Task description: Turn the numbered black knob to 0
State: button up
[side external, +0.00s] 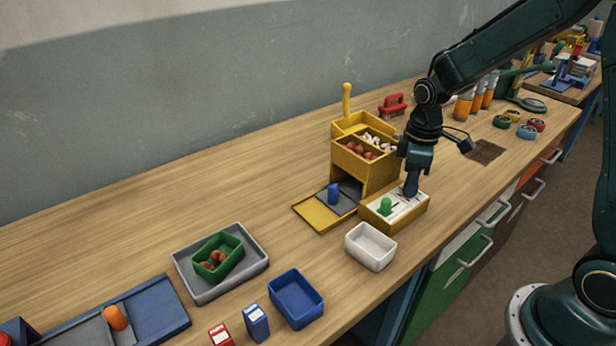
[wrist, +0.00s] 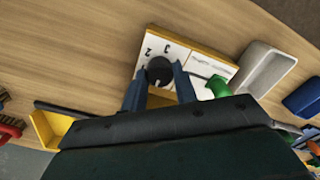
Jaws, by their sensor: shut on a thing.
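The black knob (wrist: 159,71) sits on a white plate (wrist: 176,52) with printed numbers, of which 2 and 3 can be read in the wrist view. The plate tops a yellow box (side external: 401,220) at the bench's front edge. My gripper (wrist: 159,78) points down over the box, with its two blue fingers on either side of the knob, shut on it. The knob has a pale pointer mark on the side towards my gripper. The 0 mark is not visible. In the side view my gripper (side external: 411,188) hides the knob.
A green knob (side external: 386,206) stands close beside my gripper on the same box. A yellow dispenser (side external: 362,170) with red and white pieces rises behind. A white bin (side external: 370,247) and blue bin (side external: 296,299) stand in front. The bench at left is partly clear.

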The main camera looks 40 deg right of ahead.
jog(key=shift+w+r, duration=0.1)
jog(key=o, duration=1)
jog(key=shift+c, duration=0.2)
notch_tip(320, 180, up, 14)
dwell(0.4)
